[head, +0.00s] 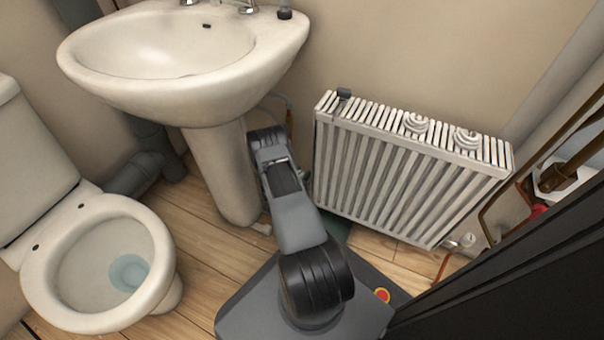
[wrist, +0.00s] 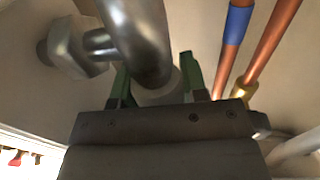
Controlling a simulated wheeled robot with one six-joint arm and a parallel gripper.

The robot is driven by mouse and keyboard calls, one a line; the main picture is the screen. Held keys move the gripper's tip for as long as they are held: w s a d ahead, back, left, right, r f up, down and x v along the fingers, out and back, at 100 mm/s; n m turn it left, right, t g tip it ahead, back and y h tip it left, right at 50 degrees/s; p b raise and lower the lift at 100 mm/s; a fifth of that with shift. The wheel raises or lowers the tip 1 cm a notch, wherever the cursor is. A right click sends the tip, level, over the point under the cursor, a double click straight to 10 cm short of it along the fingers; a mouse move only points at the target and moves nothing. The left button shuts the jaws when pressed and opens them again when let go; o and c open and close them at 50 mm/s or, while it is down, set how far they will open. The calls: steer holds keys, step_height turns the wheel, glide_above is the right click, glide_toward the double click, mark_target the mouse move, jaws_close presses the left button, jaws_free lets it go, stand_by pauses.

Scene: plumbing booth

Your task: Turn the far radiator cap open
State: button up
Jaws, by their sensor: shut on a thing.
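In the wrist view, the green fingers of my gripper (wrist: 157,80) stand on either side of a pale round cap (wrist: 160,95), shut on it. A shiny metal elbow pipe (wrist: 142,35) passes right in front and covers part of the cap. The white radiator (head: 400,175) stands against the wall in the head view. My arm reaches down between the sink pedestal and the radiator's left end, so the gripper and this cap are hidden there. Another pale cap (head: 468,240) shows at the radiator's lower right corner, apart from my arm.
A metal nut fitting (wrist: 72,48) and copper pipes (wrist: 264,45) with a blue band lie close around the gripper. The sink (head: 190,60) and its pedestal (head: 222,175) stand left of my arm. A toilet (head: 95,265) is at the left. White round items (head: 416,122) sit on the radiator.

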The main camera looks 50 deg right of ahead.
steer(key=n+t+y, duration=0.1)
steer(key=n+t, duration=0.1)
steer(key=t, duration=0.2)
steer(key=shift+w+n, duration=0.15)
steer(key=shift+n, duration=0.25)
steer(key=o, duration=0.9)
steer(key=shift+o, duration=0.2)
steer(key=shift+a, duration=0.1)
